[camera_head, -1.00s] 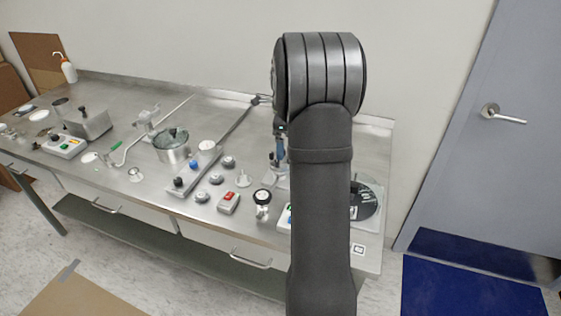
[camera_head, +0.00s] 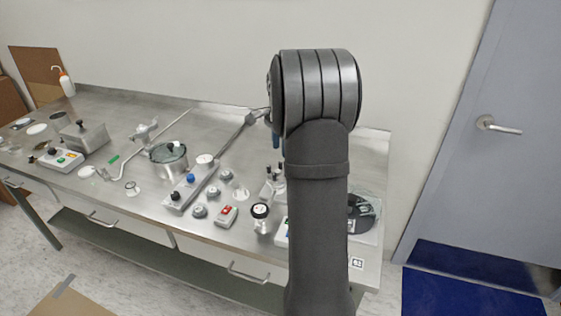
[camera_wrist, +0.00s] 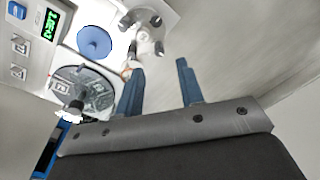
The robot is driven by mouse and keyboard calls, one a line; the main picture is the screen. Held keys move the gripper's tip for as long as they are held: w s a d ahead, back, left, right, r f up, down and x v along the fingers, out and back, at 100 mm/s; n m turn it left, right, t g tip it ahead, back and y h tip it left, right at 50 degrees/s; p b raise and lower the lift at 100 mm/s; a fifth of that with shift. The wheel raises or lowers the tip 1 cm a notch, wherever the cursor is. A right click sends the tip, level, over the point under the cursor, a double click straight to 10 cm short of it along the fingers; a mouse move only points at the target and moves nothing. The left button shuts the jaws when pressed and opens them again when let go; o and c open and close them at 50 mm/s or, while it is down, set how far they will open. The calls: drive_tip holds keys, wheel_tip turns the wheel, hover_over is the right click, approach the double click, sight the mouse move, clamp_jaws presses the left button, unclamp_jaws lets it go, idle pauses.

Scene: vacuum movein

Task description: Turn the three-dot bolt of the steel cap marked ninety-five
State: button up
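A round steel piece with several dark-tipped posts (camera_wrist: 145,32) shows at the top of the wrist view, beyond my left fingertip. It looks like a steel cap with bolts, but I cannot read a ninety-five or any dots on it. My gripper (camera_wrist: 160,68) is open, its two blue fingers apart with nothing between them. In the head view my arm hides most of the gripper; only a bit of blue shows beside the arm. Small steel parts with dark posts (camera_head: 268,188) stand left of my arm there; I cannot tell whether they are the same piece.
The steel bench (camera_head: 110,190) holds a pot (camera_head: 170,162), a red-switch box (camera_head: 226,217) and knobs.

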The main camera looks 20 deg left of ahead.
drive_tip(key=n, duration=0.2)
drive_tip(key=r+n, duration=0.1)
drive_tip(key=n, duration=0.1)
drive_tip(key=shift+w+r, duration=0.1)
drive_tip(key=n, duration=0.2)
drive_tip(key=r+n, duration=0.1)
drive_tip(key=n, duration=0.3)
drive_tip(key=shift+w+a+r, duration=0.1)
drive_tip(key=shift+r, duration=0.2)
wheel_tip(320, 180, up, 8)
drive_tip(key=n, duration=3)
drive_tip(key=shift+g, duration=0.4)
wheel_tip(320, 180, down, 17)
drive_tip(key=shift+f, duration=0.1)
drive_tip(key=shift+c, duration=0.4)
clamp_jaws()
